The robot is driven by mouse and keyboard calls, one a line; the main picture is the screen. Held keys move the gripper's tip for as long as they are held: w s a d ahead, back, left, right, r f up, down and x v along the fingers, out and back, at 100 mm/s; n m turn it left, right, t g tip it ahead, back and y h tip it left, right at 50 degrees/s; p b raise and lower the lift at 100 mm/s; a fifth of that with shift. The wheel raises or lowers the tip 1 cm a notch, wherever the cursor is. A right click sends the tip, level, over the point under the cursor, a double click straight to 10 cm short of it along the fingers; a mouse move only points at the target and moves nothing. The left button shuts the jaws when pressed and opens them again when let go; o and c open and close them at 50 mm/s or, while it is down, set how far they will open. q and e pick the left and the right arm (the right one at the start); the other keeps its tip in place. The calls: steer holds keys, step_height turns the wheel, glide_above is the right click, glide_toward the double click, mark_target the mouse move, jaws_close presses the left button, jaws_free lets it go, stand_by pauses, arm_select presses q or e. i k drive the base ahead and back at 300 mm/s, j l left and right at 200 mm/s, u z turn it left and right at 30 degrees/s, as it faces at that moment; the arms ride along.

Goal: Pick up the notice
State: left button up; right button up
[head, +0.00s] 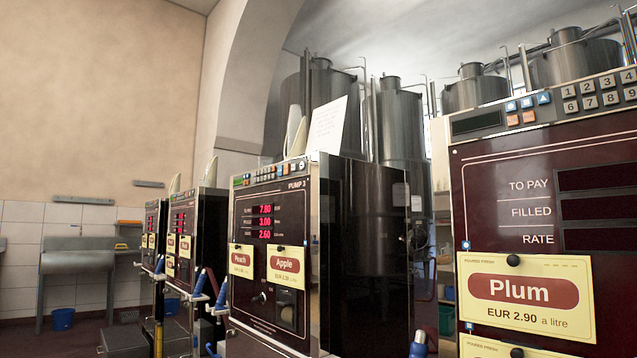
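A pale sheet with faint lines of writing, which looks like the notice (327,126), stands tilted on top of the pump marked PUMP 3 (325,180). Its writing is too small to read. A pale, leaf-shaped upright thing (294,132) stands just left of it on the same pump top. Neither of my grippers shows in the head view.
A dark red pump (608,275) with a yellow Plum card (527,298) stands close at the right. Two more pumps stand beyond PUMP 3 at the left. Steel tanks (402,125) rise behind. A blue bucket (63,319) sits on the floor at far left.

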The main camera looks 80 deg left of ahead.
mark_target(328, 121)
steer(key=u, duration=2.4)
